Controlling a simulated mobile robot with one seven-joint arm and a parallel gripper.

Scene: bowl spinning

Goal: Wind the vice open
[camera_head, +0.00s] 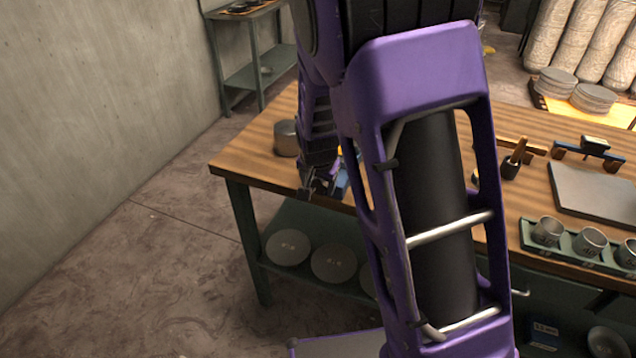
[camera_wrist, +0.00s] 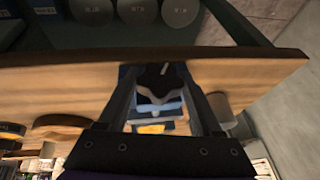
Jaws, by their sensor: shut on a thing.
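The blue vice (camera_head: 342,182) is at the front edge of the wooden table, mostly hidden behind my arm in the head view. In the wrist view, the vice's blue body (camera_wrist: 158,107) lies between my fingers. Its dark lobed knob (camera_wrist: 160,77) stands out at the table edge. My gripper (camera_wrist: 160,80) has a finger on each side of the knob and is shut on it. In the head view my gripper (camera_head: 318,188) is small and dark beside the vice, and the grip itself is hard to make out.
A metal cylinder (camera_head: 286,138) stands on the wooden table (camera_head: 250,153) close behind my gripper. Round discs (camera_head: 334,263) lie on the shelf below. A cup rack (camera_head: 528,240) and a grey slab (camera_head: 597,190) are to the right. Floor in front of the left corner is clear.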

